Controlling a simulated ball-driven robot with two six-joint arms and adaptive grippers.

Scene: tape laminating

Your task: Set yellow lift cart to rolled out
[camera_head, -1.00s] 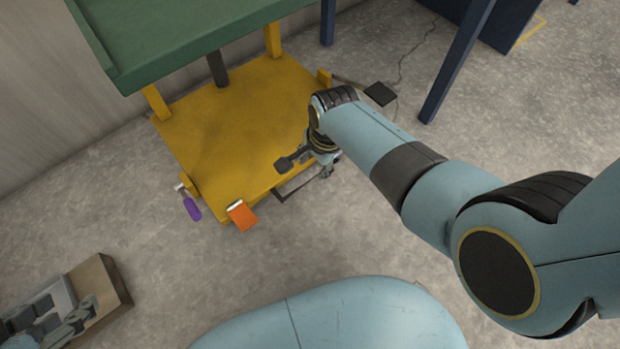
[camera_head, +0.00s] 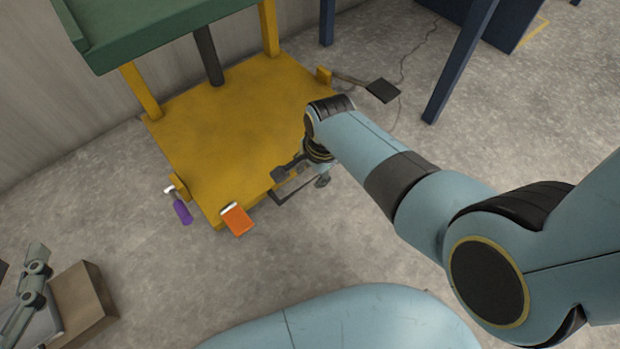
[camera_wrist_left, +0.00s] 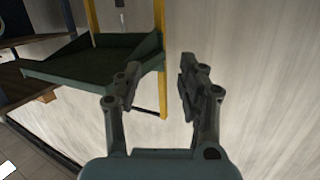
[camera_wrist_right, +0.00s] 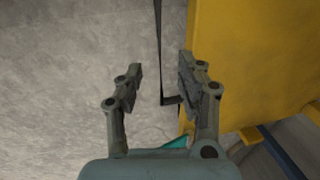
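The yellow lift cart (camera_head: 235,125) stands on the floor with a green tray top (camera_head: 150,30) above its yellow deck. A thin black bar frame (camera_head: 292,190) sticks out from the deck's near right edge. My right gripper (camera_head: 321,180) is low beside that edge, partly hidden by my own arm. In the right wrist view my right gripper (camera_wrist_right: 160,78) is open, with the black bar (camera_wrist_right: 160,50) showing between its fingers; contact cannot be told. My left gripper (camera_head: 32,285) is at the lower left, away from the cart. It shows open and empty in the left wrist view (camera_wrist_left: 158,80).
An orange pedal (camera_head: 237,220) and a purple-handled lever (camera_head: 181,209) sit at the cart's near left corner. A brown box (camera_head: 85,302) is at lower left. A black pad (camera_head: 383,90) and blue legs (camera_head: 460,60) are to the right. Floor in front is clear.

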